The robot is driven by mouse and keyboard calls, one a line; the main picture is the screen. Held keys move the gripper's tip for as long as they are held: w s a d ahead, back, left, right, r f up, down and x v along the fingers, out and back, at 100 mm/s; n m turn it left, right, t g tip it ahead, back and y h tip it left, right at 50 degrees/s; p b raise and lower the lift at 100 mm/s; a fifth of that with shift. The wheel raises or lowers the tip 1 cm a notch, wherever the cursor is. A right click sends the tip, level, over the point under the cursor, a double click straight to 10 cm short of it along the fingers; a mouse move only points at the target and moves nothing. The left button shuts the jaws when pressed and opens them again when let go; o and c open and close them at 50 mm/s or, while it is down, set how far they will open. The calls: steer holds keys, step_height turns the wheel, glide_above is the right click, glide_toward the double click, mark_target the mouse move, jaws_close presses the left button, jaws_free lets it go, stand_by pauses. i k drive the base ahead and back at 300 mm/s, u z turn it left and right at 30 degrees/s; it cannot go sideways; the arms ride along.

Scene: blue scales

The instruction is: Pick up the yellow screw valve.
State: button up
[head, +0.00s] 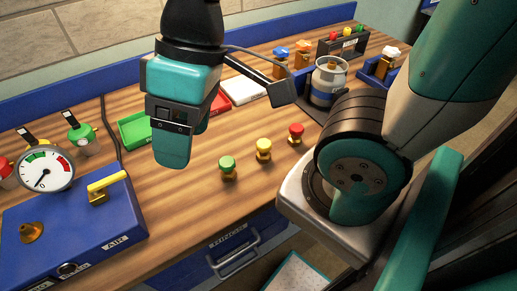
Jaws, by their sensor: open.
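The yellow screw valve (264,147) stands upright on the wooden worktop, a small round-topped knob on a brass-coloured base. It is in the middle of a short row, between a green valve (227,165) and a red valve (296,131). My gripper (184,145) hangs fingers down above the worktop, to the left of the yellow valve and apart from it. It is open, and I see nothing held in it. One finger largely hides the other.
A blue box (40,240) with a gauge (44,168) and a yellow lever (105,185) stands at the left. Green (134,129) and white (243,90) trays lie behind my gripper. A canister (328,82) stands at the back right. Worktop around the valves is clear.

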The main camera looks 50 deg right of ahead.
mark_target(264, 145)
steer(key=z, duration=1.6)
steer(key=k, duration=1.3)
steer(key=u, duration=0.6)
steer(key=i, duration=0.75)
steer(key=z, duration=0.15)
